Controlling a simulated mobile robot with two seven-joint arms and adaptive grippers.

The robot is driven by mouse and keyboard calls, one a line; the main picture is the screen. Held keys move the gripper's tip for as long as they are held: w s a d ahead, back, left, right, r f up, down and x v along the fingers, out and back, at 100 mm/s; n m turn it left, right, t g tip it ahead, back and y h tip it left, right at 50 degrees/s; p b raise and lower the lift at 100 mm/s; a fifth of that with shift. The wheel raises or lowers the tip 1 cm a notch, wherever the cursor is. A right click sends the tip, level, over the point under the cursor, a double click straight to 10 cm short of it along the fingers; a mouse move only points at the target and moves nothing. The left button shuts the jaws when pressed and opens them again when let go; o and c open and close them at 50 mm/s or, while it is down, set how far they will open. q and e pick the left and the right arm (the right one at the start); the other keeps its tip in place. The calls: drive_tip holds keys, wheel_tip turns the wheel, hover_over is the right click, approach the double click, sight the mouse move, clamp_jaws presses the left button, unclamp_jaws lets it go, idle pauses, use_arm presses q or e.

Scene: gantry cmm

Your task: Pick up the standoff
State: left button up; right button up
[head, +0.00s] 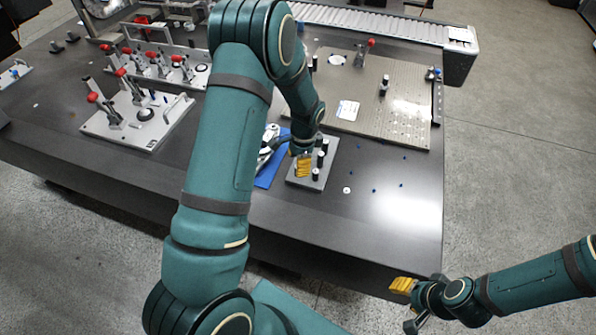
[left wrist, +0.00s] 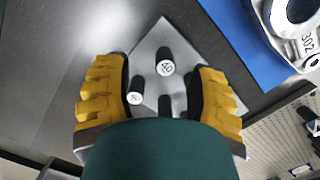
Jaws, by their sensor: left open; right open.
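Several black cylindrical standoffs with pale tops stand upright on a small grey plate (head: 300,181) near the table's front edge. One standoff (head: 315,174) shows beside my left gripper (head: 303,165). In the left wrist view, a standoff whose top seems to read 40 (left wrist: 165,62) stands just ahead of my left gripper (left wrist: 160,97). Another standoff (left wrist: 135,92) is close to the left yellow finger. A third (left wrist: 165,104) is partly hidden by my wrist. The left gripper is open above the plate, holding nothing. My right gripper (head: 403,286) is open and empty, off the table at lower right.
A blue mat (head: 268,176) with a metal part lies left of the plate. A large perforated plate (head: 390,112) lies behind. Toggle-clamp fixtures (head: 140,115) stand at left. Small blue pins and a white disc (head: 347,190) lie right, where the table is mostly free.

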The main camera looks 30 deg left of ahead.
use_arm(q)
drive_tip(key=f, duration=0.1)
drive_tip(key=f+b, duration=0.1)
drive_tip(key=f, duration=0.3)
drive_tip(key=shift+w+a, duration=0.2)
drive_tip(key=shift+a, duration=0.1)
drive_tip(key=shift+c, duration=0.5)
clamp_jaws()
